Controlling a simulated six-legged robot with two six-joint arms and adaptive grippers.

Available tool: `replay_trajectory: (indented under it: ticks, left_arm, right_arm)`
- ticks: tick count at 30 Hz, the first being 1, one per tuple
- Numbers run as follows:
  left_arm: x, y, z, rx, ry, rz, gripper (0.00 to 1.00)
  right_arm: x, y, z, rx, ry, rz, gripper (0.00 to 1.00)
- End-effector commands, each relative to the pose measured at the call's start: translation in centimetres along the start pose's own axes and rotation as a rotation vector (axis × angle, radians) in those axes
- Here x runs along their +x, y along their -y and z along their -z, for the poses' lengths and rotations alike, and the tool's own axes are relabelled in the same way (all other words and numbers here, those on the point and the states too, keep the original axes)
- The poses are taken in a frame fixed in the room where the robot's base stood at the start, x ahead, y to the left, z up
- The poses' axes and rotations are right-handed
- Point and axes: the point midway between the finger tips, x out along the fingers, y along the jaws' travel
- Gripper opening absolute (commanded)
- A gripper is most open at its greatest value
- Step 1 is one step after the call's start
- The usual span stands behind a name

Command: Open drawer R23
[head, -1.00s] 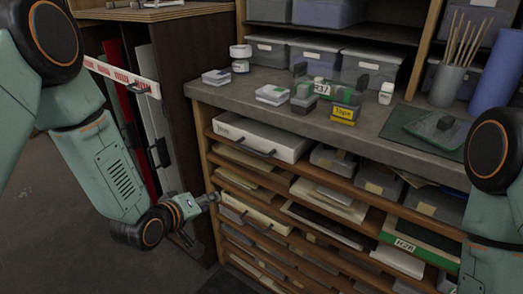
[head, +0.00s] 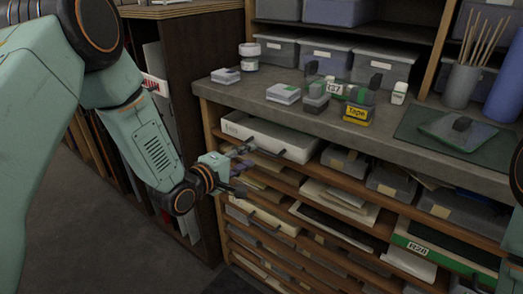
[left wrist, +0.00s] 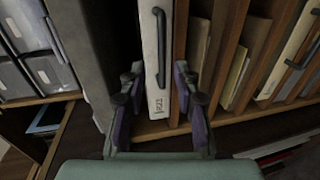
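Drawer R23 is the white top-left drawer front (head: 285,142) under the worktop, closed, with a dark bar handle. In the left wrist view its white front (left wrist: 150,35) runs up the middle, with the handle (left wrist: 158,45) and a label (left wrist: 159,104) that appears to read R23. My left gripper (head: 242,168) is at the drawer's left end in the head view. In the left wrist view its two fingers (left wrist: 160,88) are open, one on each side of the white front, with nothing held. My right gripper is out of view.
More drawers and open shelves (head: 340,235) lie below, including a green one labelled R28 (head: 440,250). The worktop (head: 235,88) holds small boxes, a yellow tape box (head: 357,115) and a brush cup (head: 460,85). A dark side cabinet (head: 190,70) stands at left.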

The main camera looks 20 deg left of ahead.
Motion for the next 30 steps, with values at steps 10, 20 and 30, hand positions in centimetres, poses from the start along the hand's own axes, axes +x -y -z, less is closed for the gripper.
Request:
replay_trajectory:
  ticks: [10, 20, 30]
  left_arm:
    - [5.4, 0.2, 0.0, 0.005, 0.004, 0.0, 0.32]
    - [6.8, 0.1, 0.0, 0.003, 0.004, 0.001, 0.32]
    - [6.8, 0.1, 0.0, 0.003, 0.004, 0.001, 0.16]
  right_arm:
    - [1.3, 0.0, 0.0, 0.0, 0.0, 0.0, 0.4]
    - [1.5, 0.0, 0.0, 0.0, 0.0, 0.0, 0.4]
    - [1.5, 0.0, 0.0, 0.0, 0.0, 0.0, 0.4]
